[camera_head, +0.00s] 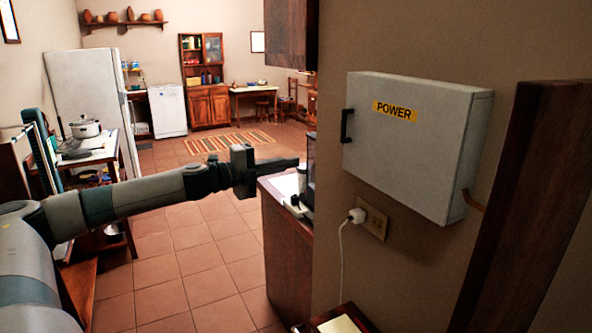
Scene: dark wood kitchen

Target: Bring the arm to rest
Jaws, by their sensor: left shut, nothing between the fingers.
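My left arm comes in from the left and reaches across the lower left of the head view. Its gripper (279,164) points to the right, shut and empty, with its fingertips close to the wall corner and in front of the counter's end in the picture. I cannot tell whether it touches anything there. My right gripper is not in view.
A grey power box (410,145) with a black handle hangs on the right wall. Below it a white plug sits in an outlet (372,220). A counter (283,186) stands behind the wall corner. A table with a pot (85,127) is at left. The tiled floor (190,275) is clear.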

